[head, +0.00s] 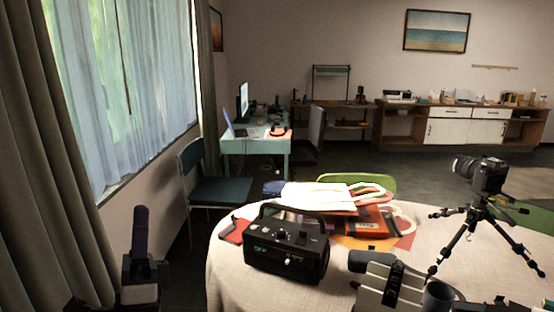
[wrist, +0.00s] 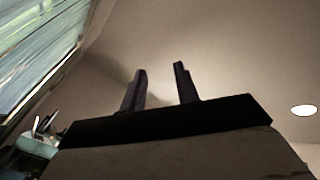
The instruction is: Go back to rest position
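My gripper (head: 140,210) is at the lower left of the head view, pointing up beside the curtain and left of the round table (head: 222,280). It shows side-on there, so only one dark finger is distinct. In the wrist view my gripper (wrist: 160,68) has two dark fingers standing apart, with nothing between them. Behind them are only the plain wall and ceiling. The gripper touches nothing that I can see.
The cloth-covered table holds a black radio-like box (head: 287,245), bags (head: 325,195), and a camera (head: 481,175) on a small tripod (head: 476,225). A chair (head: 220,190) and desk (head: 257,145) stand behind. A curtain (head: 55,150) hangs close at left.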

